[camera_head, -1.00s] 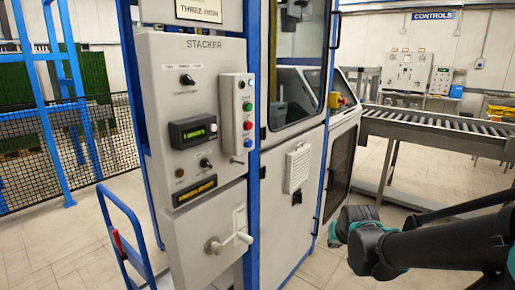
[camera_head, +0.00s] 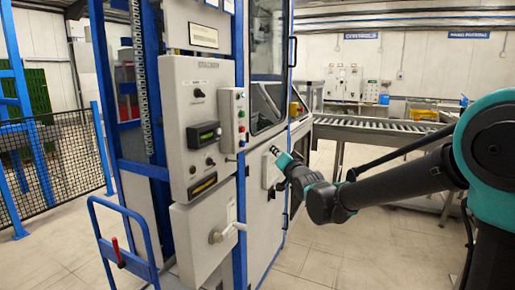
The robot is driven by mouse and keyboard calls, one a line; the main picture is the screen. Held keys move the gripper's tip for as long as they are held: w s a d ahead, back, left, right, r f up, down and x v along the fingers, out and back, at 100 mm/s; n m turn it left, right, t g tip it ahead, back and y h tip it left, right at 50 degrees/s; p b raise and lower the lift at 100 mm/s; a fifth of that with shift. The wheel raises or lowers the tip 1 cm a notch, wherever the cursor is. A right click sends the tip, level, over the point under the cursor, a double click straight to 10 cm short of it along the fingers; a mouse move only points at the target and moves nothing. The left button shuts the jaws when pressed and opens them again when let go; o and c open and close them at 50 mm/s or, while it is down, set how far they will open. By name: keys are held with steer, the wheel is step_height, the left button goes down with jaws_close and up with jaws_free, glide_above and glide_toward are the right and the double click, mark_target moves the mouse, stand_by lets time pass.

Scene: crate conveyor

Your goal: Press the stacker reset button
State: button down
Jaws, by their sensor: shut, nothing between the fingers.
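The grey stacker panel (camera_head: 210,70) stands left of centre. A narrow button box (camera_head: 227,122) is fixed at its right edge, with a column of small coloured buttons (camera_head: 241,128), among them green, red and blue. Their labels are too small to read, so I cannot tell which is the reset button. My gripper (camera_head: 274,150) is to the right of the button box and a little lower in the picture, apart from it in the view. It points up and left, is shut and holds nothing.
A blue hand-truck frame (camera_head: 122,238) stands at the front left. A black mesh fence (camera_head: 55,165) is behind it. A roller conveyor (camera_head: 375,132) runs behind my arm at the right. The floor in front of the cabinet is clear.

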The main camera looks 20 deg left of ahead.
mark_target(244, 144)
steer(key=shift+s+r, duration=0.1)
steer(key=shift+r, duration=0.1)
steer(key=shift+a, duration=0.15)
steer(key=a, duration=0.8)
steer(key=shift+w+a, duration=0.3)
steer(key=shift+w, duration=0.1)
steer(key=shift+a, duration=0.1)
stand_by(1.3)
steer(key=shift+a, duration=0.3)
steer(key=shift+a, duration=0.45)
stand_by(0.8)
steer(key=shift+d, duration=0.85)
